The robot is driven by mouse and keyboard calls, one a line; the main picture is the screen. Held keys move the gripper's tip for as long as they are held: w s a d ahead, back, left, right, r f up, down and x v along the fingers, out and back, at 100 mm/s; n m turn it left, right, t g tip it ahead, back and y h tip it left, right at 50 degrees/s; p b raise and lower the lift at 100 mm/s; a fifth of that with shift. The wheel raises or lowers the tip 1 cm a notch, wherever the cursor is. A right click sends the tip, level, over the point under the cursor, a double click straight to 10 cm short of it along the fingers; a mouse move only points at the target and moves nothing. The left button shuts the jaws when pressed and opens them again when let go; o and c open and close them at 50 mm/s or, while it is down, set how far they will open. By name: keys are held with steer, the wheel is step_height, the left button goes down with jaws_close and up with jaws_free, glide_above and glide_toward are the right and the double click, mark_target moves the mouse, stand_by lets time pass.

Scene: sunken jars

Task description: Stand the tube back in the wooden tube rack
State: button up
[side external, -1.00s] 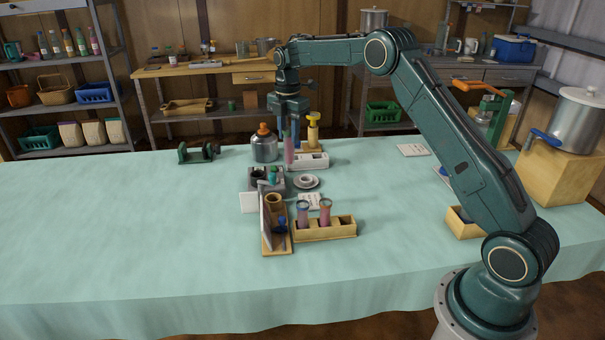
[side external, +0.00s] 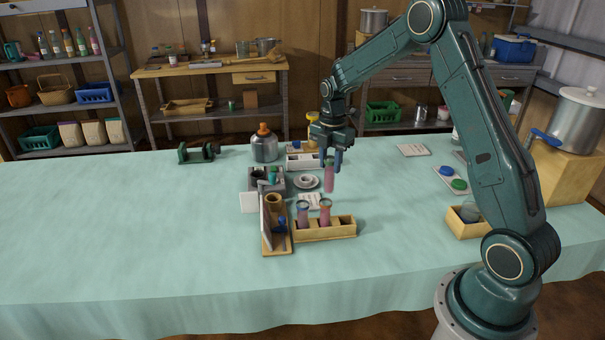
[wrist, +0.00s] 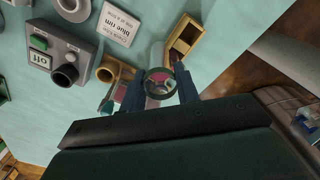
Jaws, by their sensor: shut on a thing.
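My gripper (side external: 331,157) is shut on a pink-filled glass tube (side external: 329,178), upright above the table behind the rack. In the wrist view, the round mouth of the held tube (wrist: 160,84) shows between the two fingers of my gripper (wrist: 160,92). The wooden tube rack (side external: 325,235) stands on the cloth, nearer the front. A blue-rimmed tube (side external: 303,213) stands in its left part and an orange-rimmed tube (side external: 325,213) stands in its middle. The right compartment looks empty. Part of the rack (wrist: 183,39) shows in the wrist view beyond the held tube.
Left of the rack is a wooden stand (side external: 277,244) with an upright panel and a ring. A grey device (wrist: 57,55) reads "off"; a card (wrist: 117,27) mentions "blue rim". A saucer with a cup (side external: 306,181) sits behind. Free cloth lies right of the rack.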

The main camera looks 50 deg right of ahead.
steer(key=s+f, duration=0.2)
steer(key=s, duration=0.4)
steer(key=shift+s+a, duration=0.25)
steer(key=shift+s, duration=0.15)
steer(key=shift+f, duration=0.25)
step_height(320, 180, down, 7)
stand_by(0.9)
steer(key=shift+f, duration=0.5)
stand_by(0.9)
steer(key=o, duration=1.1)
steer(key=shift+r, duration=0.1)
step_height(320, 180, up, 14)
